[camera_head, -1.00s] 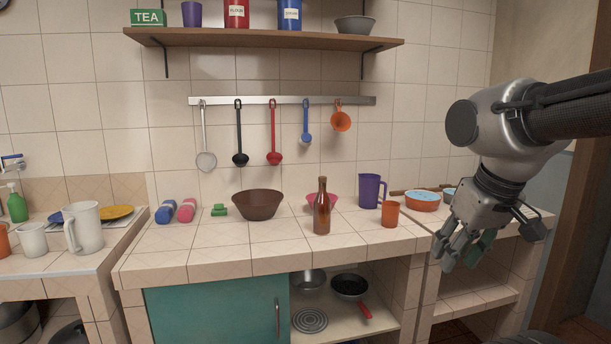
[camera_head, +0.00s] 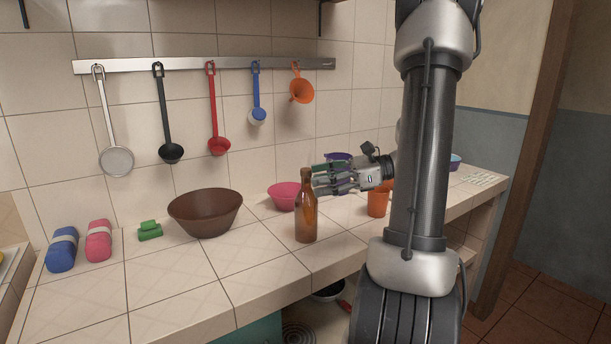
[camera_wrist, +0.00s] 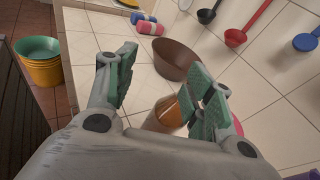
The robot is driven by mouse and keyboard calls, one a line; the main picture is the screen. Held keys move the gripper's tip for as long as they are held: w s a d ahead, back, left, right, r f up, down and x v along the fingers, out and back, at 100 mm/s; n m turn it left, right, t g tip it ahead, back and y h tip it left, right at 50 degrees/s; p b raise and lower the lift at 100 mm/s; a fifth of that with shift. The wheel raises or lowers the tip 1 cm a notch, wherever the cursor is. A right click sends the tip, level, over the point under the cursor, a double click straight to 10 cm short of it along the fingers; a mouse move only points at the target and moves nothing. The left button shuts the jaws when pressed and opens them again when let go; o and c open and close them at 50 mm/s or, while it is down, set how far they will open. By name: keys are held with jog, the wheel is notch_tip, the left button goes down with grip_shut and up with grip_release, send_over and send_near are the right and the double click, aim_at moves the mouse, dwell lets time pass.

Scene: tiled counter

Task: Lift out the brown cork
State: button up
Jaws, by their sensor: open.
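A brown glass bottle (camera_head: 306,217) stands upright near the counter's front edge. Its narrow top is brown, and I cannot tell the cork apart from the glass there. My gripper (camera_head: 320,181) reaches in from the right, lying roughly level, with its green-padded fingertips at the height of the bottle's neck. In the wrist view my gripper (camera_wrist: 160,72) is open, fingers spread. The bottle's amber body (camera_wrist: 165,114) shows between and below the fingers, its upper part hidden behind the right finger. I cannot tell whether a finger touches it.
A brown bowl (camera_head: 205,215) stands left of the bottle, a pink bowl (camera_head: 285,197) behind it. An orange cup (camera_head: 378,204) and a purple jug (camera_head: 338,158) are close by my gripper. Utensils hang from a wall rail (camera_head: 200,65). The counter front left of the bottle is clear.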

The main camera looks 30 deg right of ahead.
aim_at(306, 169)
jog(key=d+m+t, duration=0.1)
jog(key=w+d+m+t, duration=0.1)
jog(key=d, duration=0.1)
jog(key=w+d, duration=0.1)
jog(key=shift+d+f+m+t, duration=0.1)
jog(key=shift+d+m+t, duration=0.1)
jog(key=shift+m+t, duration=0.2)
jog(key=x, duration=0.7)
jog(key=shift+w+d, duration=0.2)
jog(key=shift+w, duration=0.1)
jog(key=c, duration=0.8)
